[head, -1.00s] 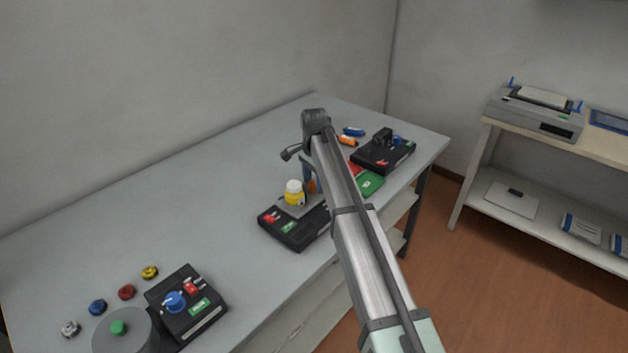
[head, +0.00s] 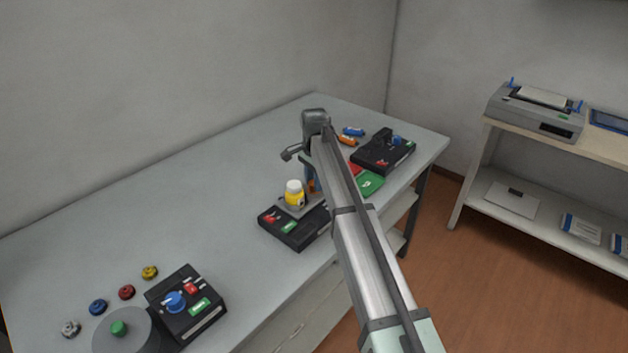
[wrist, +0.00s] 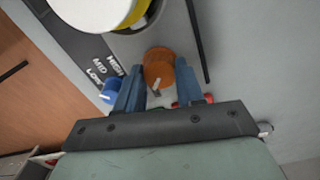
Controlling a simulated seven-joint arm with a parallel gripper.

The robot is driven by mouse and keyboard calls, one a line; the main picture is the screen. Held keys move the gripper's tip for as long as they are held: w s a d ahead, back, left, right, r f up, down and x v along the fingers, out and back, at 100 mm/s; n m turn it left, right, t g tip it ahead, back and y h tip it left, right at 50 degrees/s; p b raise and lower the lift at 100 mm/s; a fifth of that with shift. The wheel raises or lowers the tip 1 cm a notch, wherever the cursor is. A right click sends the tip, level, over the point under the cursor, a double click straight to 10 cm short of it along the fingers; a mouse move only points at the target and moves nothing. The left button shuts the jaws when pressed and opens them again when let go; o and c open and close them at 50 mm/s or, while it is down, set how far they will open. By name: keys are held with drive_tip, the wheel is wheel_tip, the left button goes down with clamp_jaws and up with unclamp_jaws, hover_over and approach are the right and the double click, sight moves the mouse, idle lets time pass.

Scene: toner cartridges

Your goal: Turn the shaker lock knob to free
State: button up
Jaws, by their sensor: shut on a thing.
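The shaker (head: 295,228) is a black box with a grey platform, standing on the bench in the head view. A yellow bottle with a white cap (head: 294,188) stands upright on the platform. In the wrist view an orange knob (wrist: 158,66) sits between the two blue fingers of my gripper (wrist: 160,77), which is shut on it. The knob's pale pointer points towards the bottom of the wrist view. A blue knob (wrist: 110,91) beside LOW, MID and HIGH marks is just left of the fingers. In the head view my arm hides part of the shaker.
A black device with a blue knob (head: 190,303) and a grey round unit (head: 122,332) stand front left. Another black device (head: 384,152) and a green item (head: 369,184) lie beyond my arm. The bench's left middle is clear.

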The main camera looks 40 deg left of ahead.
drive_tip(key=n, duration=1.3)
drive_tip(key=shift+n, duration=2.3)
